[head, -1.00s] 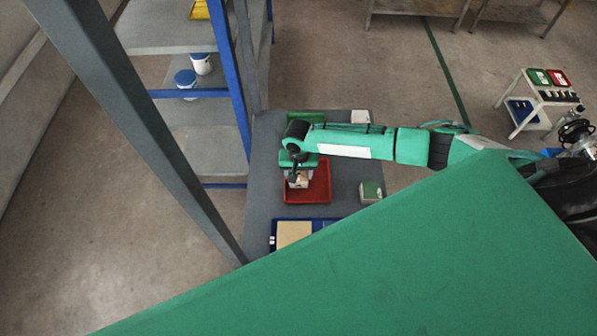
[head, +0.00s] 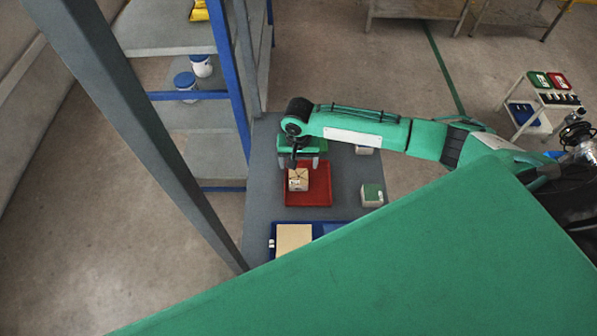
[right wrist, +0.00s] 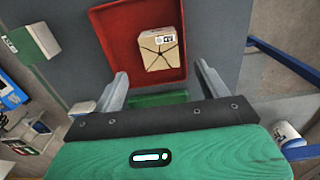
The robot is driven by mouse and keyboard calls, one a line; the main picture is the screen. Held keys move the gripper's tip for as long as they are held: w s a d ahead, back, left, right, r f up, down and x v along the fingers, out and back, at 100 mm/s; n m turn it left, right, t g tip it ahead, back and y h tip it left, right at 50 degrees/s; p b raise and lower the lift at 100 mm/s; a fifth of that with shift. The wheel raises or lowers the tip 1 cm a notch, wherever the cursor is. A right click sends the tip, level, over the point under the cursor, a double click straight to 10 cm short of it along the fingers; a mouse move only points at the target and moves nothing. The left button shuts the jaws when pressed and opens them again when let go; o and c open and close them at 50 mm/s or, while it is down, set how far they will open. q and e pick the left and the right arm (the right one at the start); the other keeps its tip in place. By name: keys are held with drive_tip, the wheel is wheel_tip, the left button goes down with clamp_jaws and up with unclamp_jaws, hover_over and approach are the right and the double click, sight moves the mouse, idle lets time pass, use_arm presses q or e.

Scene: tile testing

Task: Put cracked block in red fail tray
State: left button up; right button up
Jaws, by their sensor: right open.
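The cracked block (head: 298,180) is a tan cube with dark crack lines on its top and a small label. It sits inside the red tray (head: 319,197), toward the left side in the head view. In the right wrist view the cracked block (right wrist: 159,50) rests on the floor of the red tray (right wrist: 118,45), apart from both fingers. My right gripper (right wrist: 163,82) is open and empty, with its fingers beside the tray's near rim. In the head view my right gripper (head: 304,161) is over the tray's far edge. My left gripper is not in view.
A green tray (right wrist: 158,99) lies beside the red one, partly hidden by my arm in the head view. A green-topped block (head: 371,194) and a white block (head: 364,150) stand to the right. A blue tray (head: 271,240) is nearer. A shelf post (head: 150,150) rises at left.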

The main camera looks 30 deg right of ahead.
drive_tip(key=shift+r+b, duration=0.3)
drive_tip(key=shift+r, duration=1.8)
